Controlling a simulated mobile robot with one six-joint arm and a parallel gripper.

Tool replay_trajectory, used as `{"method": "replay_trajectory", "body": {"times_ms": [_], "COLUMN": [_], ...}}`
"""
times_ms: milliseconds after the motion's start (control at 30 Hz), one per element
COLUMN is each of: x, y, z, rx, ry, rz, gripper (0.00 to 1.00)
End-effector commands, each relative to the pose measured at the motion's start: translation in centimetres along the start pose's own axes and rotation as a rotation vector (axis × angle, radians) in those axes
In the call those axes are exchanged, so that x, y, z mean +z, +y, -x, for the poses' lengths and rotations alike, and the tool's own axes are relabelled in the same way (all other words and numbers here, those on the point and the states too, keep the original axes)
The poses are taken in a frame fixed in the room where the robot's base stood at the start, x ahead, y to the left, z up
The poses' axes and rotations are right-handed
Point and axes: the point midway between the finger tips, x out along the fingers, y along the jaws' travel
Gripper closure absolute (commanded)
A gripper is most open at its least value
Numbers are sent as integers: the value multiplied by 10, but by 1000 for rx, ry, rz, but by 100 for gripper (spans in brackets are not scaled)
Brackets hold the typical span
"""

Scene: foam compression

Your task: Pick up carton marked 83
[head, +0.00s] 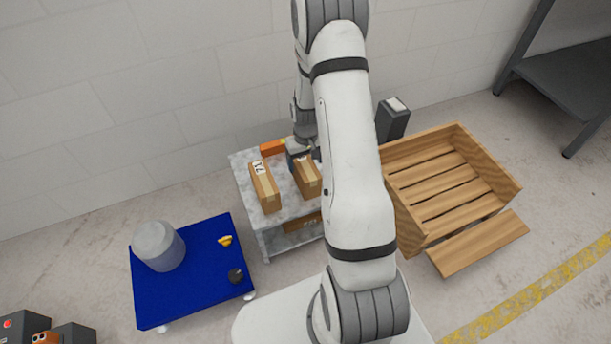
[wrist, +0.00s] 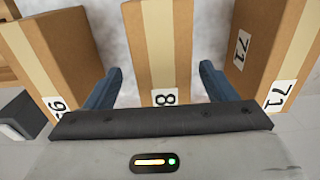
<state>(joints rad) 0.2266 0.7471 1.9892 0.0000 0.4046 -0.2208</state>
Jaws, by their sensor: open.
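The middle carton (wrist: 160,40) has a tape strip and a white label whose visible digit reads 8; the rest of the label is cut off by my gripper's body. My gripper (wrist: 160,69) is open, with one blue finger on each side of this carton. Whether the fingers touch it I cannot tell. In the head view my gripper (head: 299,156) is at the far end of a carton (head: 308,182) on the marble-topped table (head: 243,161), partly hidden by my arm.
A carton marked 71 (wrist: 275,45) stands close on the right, and another carton (wrist: 58,60) with a partly hidden label on the left. An orange box (head: 272,147) lies at the table's back. A blue cart (head: 195,290) and a wooden crate (head: 455,185) flank the table.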

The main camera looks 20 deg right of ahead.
Motion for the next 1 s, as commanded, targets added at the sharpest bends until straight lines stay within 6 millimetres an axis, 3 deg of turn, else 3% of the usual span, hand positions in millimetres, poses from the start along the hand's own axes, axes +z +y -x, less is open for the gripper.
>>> {"method": "replay_trajectory", "body": {"times_ms": [400,667,1000], "x": [0,0,0], "y": [-4,-4,-4], "z": [-53,-54,-54], "rx": [0,0,0], "ry": [-1,0,-1], "rz": [1,1,2], "gripper": [22,22,50]}}
